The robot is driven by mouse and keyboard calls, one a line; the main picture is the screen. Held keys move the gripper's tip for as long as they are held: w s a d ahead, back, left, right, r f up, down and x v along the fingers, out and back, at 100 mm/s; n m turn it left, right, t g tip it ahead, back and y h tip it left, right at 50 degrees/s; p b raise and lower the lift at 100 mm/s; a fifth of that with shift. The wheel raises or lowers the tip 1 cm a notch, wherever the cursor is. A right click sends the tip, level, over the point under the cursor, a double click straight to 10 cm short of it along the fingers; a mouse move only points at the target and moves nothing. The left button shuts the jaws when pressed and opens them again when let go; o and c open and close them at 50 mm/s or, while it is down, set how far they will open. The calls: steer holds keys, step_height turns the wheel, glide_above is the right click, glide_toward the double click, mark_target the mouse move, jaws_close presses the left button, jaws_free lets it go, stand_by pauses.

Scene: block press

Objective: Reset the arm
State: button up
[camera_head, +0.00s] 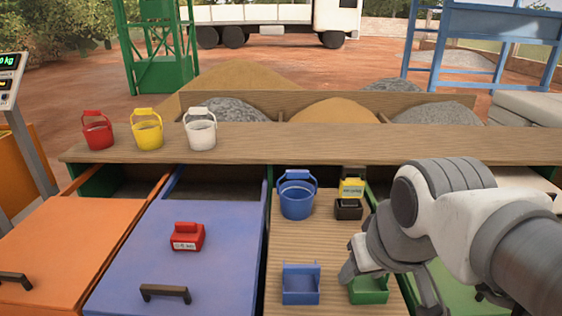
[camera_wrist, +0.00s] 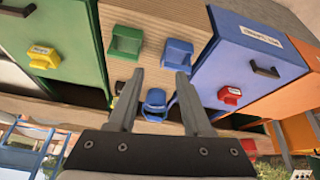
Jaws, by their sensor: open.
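My gripper (camera_head: 388,290) is at the lower right in the head view, in front of part of a green open tray (camera_head: 369,291). In the wrist view my gripper (camera_wrist: 160,73) has its two fingers spread apart, with nothing held between them. Past the fingers, a blue bucket (camera_wrist: 155,101) and a blue open tray (camera_wrist: 178,54) show on the wooden board. My arm reaches in from the right edge and hides much of the green drawer (camera_head: 450,285) in the head view.
The blue bucket (camera_head: 297,196) and a black box (camera_head: 348,209) stand at the board's back. A red labelled block (camera_head: 187,237) sits on the purple drawer (camera_head: 200,270). Red (camera_head: 97,132), yellow (camera_head: 147,130) and white (camera_head: 200,130) buckets line the ledge (camera_head: 300,141).

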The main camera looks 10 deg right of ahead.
steer(key=shift+s+a+m, duration=0.3)
steer(key=shift+s+a, duration=0.35)
steer(key=shift+s, duration=0.3)
step_height(320, 180, up, 12)
steer(key=p, duration=1.2)
steer(key=shift+r, duration=0.2)
